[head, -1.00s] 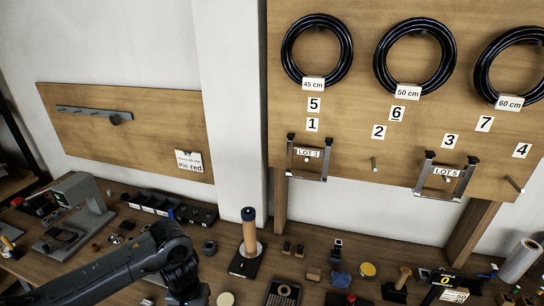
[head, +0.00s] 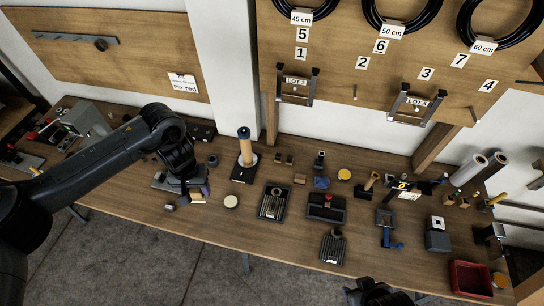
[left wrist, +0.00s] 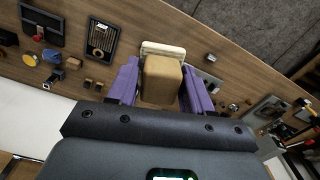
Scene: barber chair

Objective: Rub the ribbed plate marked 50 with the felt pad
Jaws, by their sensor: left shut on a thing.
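My left gripper (head: 196,188) is over the front left part of the bench in the head view. In the left wrist view its purple fingers (left wrist: 158,82) are shut on a tan block with a cream felt face (left wrist: 163,50), the felt pad. A dark ribbed plate (head: 271,204) lies on the bench to the right of this gripper, and it also shows in the left wrist view (left wrist: 101,40). A second ribbed plate (head: 332,249) lies nearer the front edge. I cannot read the marks on the plates. My right gripper (head: 376,294) is partly visible at the bottom edge; its jaws are unclear.
A round cream disc (head: 231,201) lies between the left gripper and the first plate. A wooden post on a dark base (head: 244,174) stands behind. A black tray (head: 326,208) lies right of the first plate. A red bin (head: 471,279) stands at front right.

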